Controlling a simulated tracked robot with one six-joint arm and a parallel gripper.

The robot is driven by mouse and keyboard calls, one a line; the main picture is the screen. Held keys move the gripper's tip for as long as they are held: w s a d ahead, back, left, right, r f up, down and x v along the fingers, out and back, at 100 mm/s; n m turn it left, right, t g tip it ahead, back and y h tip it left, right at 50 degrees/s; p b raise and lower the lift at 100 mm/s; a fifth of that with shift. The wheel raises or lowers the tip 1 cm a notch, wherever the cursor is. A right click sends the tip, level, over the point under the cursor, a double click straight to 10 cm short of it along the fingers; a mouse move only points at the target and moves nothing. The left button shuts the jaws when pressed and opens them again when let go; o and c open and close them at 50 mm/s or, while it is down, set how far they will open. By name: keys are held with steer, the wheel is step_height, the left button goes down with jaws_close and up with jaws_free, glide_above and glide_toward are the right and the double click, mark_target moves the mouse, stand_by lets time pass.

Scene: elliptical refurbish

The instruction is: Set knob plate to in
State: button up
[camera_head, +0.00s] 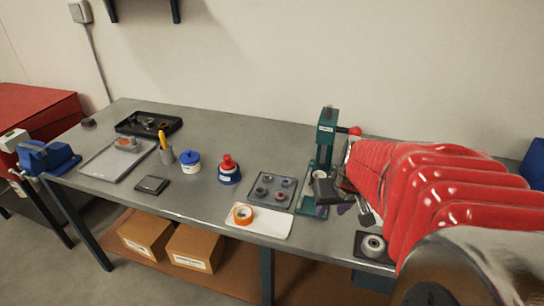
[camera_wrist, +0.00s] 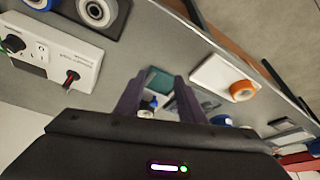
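No part is clearly identifiable as the knob plate. A green press (camera_head: 325,150) with a red ball knob (camera_head: 355,131) stands on the bench; my arm hides part of it. My gripper (camera_head: 333,208) is low in front of the press. In the wrist view its two dark fingers (camera_wrist: 158,98) are apart, with no held object visible. A teal base (camera_wrist: 157,80) and a small dark and blue part (camera_wrist: 148,104) show beyond and between the fingers. Whether the fingers touch that part cannot be told.
A grey tray with rings (camera_head: 273,191) and a white board (camera_head: 262,224) with orange tape (camera_head: 243,214) lie left of the press. A roller on a dark plate (camera_head: 373,245) is near the front edge. A white socket strip (camera_wrist: 55,50) shows in the wrist view.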

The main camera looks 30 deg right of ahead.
steer(key=shift+c, duration=0.6)
steer(key=shift+a+r, duration=0.1)
steer(key=shift+a, duration=0.1)
steer(key=shift+c, duration=0.7)
steer(key=a+r, duration=0.1)
steer(key=a, duration=0.3)
steer(key=a+r+n, duration=0.1)
steer(key=a+r, duration=0.1)
steer(key=a, duration=0.1)
steer(key=s+a+r+n, duration=0.1)
steer(key=a, duration=0.3)
steer(key=shift+a+r+t+y, duration=0.3)
steer(key=shift+r+t+y, duration=0.1)
jaws_close()
steer(key=s+a+r+n, duration=0.2)
steer(key=s+a, duration=0.3)
steer(key=a, duration=0.4)
steer(key=shift+s+a+r+t+y, duration=0.3)
steer(key=shift+a+r+y, duration=0.1)
steer(key=shift+r, duration=0.15)
steer(key=shift+d, duration=0.15)
